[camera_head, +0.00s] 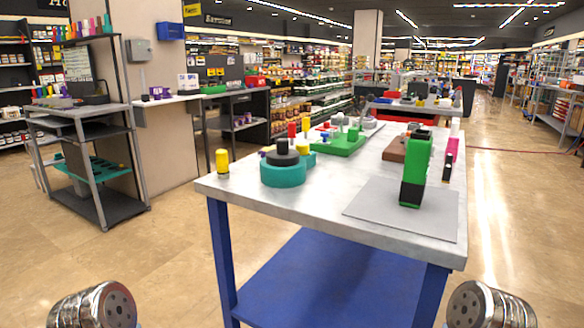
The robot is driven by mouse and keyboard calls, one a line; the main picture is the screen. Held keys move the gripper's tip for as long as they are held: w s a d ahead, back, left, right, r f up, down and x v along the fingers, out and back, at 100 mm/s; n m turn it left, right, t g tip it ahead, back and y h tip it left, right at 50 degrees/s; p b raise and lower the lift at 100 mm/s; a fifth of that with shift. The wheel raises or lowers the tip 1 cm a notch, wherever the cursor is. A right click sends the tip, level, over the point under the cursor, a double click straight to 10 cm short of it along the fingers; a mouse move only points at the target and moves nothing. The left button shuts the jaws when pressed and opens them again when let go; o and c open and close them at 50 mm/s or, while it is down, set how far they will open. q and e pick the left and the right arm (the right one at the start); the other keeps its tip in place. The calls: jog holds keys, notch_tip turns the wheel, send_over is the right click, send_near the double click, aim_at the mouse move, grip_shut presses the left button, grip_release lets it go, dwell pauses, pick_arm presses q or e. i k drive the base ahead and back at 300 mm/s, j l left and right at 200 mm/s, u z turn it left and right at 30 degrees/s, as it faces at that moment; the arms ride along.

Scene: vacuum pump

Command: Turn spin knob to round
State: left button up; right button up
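A round teal base (283,174) with a black knob-like top (284,152) stands near the left front of the metal-topped table (330,205). It looks like the likeliest spin knob, but no label or marking is readable. An upright green block with black parts (414,168) stands on a grey mat (380,215) at the right front. My left and right grippers are out of view; only metallic parts of my arms show at the bottom corners, well short of the table.
A yellow cylinder (222,161) stands at the table's left edge. A green tray (342,143) with small parts and a brown block (396,149) lie further back. The table's front middle is clear. A grey shelf unit (90,150) stands at the left, with open floor between.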

aim_at(302, 148)
jog(key=i+j+z, duration=0.25)
jog(key=j+z, duration=0.25)
jog(key=j, duration=0.2)
jog(key=i+j+z, duration=0.15)
jog(key=j+z, duration=0.35)
jog(key=j, duration=0.25)
jog(key=j+z, duration=0.45)
jog(key=j, duration=0.35)
